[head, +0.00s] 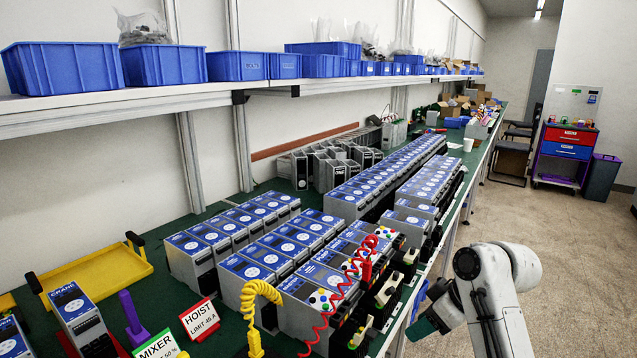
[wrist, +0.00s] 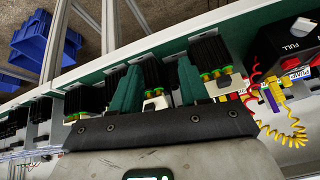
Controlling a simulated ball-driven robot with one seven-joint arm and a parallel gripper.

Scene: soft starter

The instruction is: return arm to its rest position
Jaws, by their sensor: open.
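My arm, white and grey, is at the lower right of the head view, over the aisle side of the bench. My gripper (head: 424,322) shows only in part there, as a dark green tip beside the bench's front edge. In the wrist view my gripper (wrist: 158,86) has its two green fingers apart with nothing held between them. Black-finned soft starter units (wrist: 150,72) with green and orange terminals lie behind and between the fingers. I cannot tell how far they are from the fingertips.
Rows of blue-topped soft starters (head: 283,243) fill the green bench. A red coiled cord (head: 340,290) and a yellow coiled cord (head: 257,310) stand near its front. A shelf (head: 150,98) carries blue bins above. The aisle floor (head: 560,270) at right is clear.

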